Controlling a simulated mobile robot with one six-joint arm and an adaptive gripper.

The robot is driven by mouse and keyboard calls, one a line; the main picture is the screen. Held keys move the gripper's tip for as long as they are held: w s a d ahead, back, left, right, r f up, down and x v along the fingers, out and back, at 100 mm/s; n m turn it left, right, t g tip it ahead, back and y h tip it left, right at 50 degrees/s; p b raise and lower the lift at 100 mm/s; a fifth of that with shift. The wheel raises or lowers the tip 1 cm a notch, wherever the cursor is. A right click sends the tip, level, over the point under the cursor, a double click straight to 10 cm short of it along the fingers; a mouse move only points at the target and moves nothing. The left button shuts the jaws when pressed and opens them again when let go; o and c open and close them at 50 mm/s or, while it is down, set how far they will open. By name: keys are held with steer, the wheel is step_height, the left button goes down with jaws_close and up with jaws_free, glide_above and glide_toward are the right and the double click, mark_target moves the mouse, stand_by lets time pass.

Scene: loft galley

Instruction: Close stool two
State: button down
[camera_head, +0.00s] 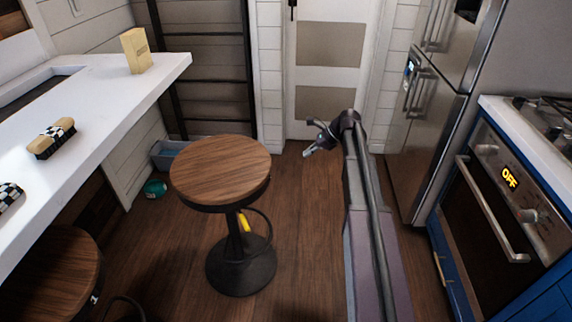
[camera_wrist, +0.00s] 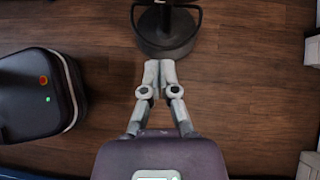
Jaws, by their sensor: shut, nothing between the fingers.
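A bar stool (camera_head: 220,172) with a round wooden seat and black pedestal stands on the floor in the middle of the head view. A second, similar stool (camera_head: 50,275) is at the lower left, partly under the counter and cut off by the picture edge. I cannot tell which one is stool two. My gripper (camera_head: 307,153) is shut and empty, to the right of the middle stool and apart from it. In the wrist view my gripper (camera_wrist: 159,66) points at a black round stool base (camera_wrist: 168,32), whose seat is out of view.
A white counter (camera_head: 100,85) runs along the left, bearing a yellow box (camera_head: 136,51) and a brush (camera_head: 51,138). A fridge (camera_head: 425,110) and an oven (camera_head: 510,220) line the right. A blue bin (camera_head: 168,154) stands behind the middle stool. Wooden floor is clear around my arm.

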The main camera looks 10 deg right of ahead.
steer(key=shift+a+f, duration=0.1)
steer(key=a+r+b+x, duration=0.2)
steer(key=b+x, duration=0.5)
steer(key=x, duration=0.5)
steer(key=shift+w+f, duration=0.15)
steer(key=shift+w, duration=0.1)
steer(key=shift+a, duration=0.15)
steer(key=shift+w, duration=0.1)
stand_by(0.4)
